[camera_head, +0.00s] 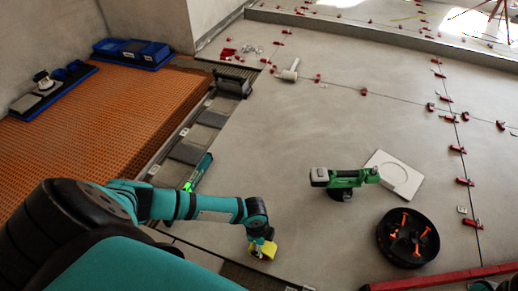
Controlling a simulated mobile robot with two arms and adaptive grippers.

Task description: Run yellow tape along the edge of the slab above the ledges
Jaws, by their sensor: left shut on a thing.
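The large grey slab (290,135) covers the middle of the floor. Its left edge runs beside dark grey ledges (187,153) set in a strip along the orange mat. My left arm reaches in from the lower left, and my left gripper (260,240) points down near the slab's front edge. It is shut on the yellow tape (266,251), which shows as a small yellow piece just below the fingers. The gripper hides part of the tape, and I cannot tell whether it touches the slab. My right gripper is not in view.
A green power tool (345,178) stands beside a white square plate (410,176). A black round tray (408,253) with orange-handled tools lies at right. Red levelling clips (465,182) line the joints. The slab's middle is clear.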

